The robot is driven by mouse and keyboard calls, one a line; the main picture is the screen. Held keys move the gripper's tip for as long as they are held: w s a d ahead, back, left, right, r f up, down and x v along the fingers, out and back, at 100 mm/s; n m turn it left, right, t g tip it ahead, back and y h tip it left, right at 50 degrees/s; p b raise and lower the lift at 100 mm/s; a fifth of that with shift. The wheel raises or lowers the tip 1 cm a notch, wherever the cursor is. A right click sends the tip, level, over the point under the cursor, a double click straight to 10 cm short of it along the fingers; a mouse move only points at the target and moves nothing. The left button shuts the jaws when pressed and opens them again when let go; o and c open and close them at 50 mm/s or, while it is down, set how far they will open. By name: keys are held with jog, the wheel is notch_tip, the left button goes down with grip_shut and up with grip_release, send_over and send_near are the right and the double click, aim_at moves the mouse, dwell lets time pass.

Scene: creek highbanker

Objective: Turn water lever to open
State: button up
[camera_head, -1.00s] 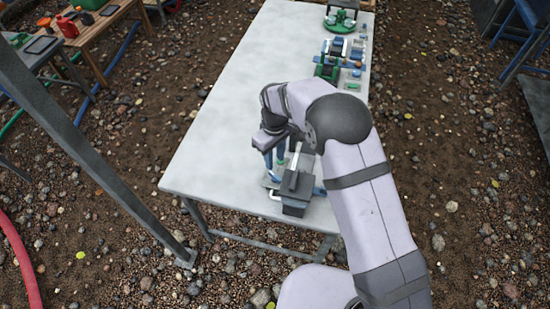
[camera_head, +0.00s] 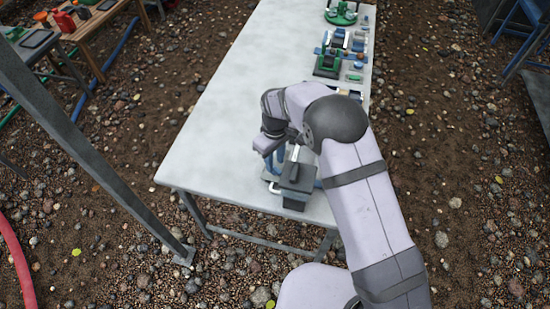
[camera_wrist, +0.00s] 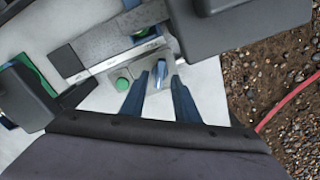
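A small blue lever (camera_wrist: 160,74) sits on a grey plate in the wrist view; I take it for the water lever. A round green button (camera_wrist: 122,84) is to its left. My gripper (camera_wrist: 160,84) is open, with one blue finger on each side of the lever's near end. I cannot tell whether either finger touches it. In the head view my gripper (camera_head: 270,160) points down at the left side of a dark and grey device (camera_head: 297,178) near the table's front end. The lever cannot be made out there.
The device stands on a long pale table (camera_head: 215,120), whose left part is bare. Several green and blue devices (camera_head: 328,64) stand along its right edge farther back. Dark blocks (camera_wrist: 240,22) of the device crowd the wrist view's top right. A wooden bench (camera_head: 95,22) is far left.

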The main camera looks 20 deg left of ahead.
jog(key=shift+f+b, duration=0.65)
jog(key=shift+f, duration=0.7)
jog(key=c, duration=0.5)
jog(key=shift+c, duration=0.2)
jog(key=m, duration=0.6)
